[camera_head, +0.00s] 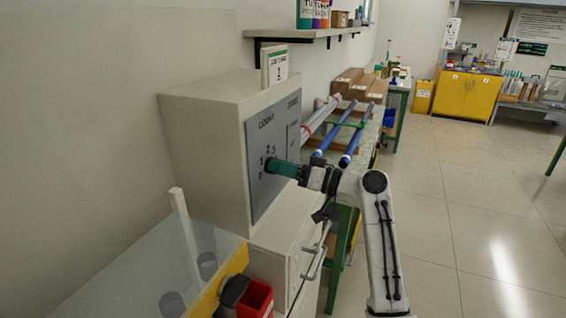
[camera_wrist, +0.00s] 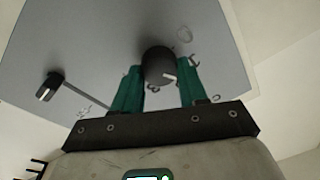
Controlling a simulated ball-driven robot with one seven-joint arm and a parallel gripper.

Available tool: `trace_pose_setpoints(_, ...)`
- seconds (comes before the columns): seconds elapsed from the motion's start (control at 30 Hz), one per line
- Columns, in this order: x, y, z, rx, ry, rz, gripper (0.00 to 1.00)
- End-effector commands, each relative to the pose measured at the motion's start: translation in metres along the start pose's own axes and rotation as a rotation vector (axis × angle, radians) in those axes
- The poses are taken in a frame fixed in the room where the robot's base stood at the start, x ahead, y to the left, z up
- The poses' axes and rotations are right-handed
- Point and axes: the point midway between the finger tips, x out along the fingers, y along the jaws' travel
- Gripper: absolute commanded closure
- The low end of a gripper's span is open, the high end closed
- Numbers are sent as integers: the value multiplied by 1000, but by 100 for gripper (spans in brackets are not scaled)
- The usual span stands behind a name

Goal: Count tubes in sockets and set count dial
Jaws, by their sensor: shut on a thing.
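A pale cabinet (camera_head: 205,120) carries a grey panel (camera_head: 262,200) labelled COUNT, with digits beside the dial. My gripper (camera_head: 272,167) reaches the panel from the right. In the wrist view its green fingers stand either side of a dark round dial (camera_wrist: 158,62) and are shut on it. The dial has a white pointer mark toward its lower right; I cannot tell which digit it meets.
A second dark knob (camera_wrist: 47,88) with a slot-like line sits on the panel. Blue tubes (camera_head: 335,135) lie on a bench behind the cabinet. A red bin (camera_head: 255,300) stands below. A card (camera_head: 277,68) stands on the cabinet top. The floor at right is clear.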

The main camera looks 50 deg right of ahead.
Motion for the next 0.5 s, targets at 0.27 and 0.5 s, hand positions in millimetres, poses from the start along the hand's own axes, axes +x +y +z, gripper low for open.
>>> trace_pose_setpoints(0.27,1,-2,-2,266,15,17,88)
trace_pose_setpoints(0.5,0,-2,-2,492,30,33,88)
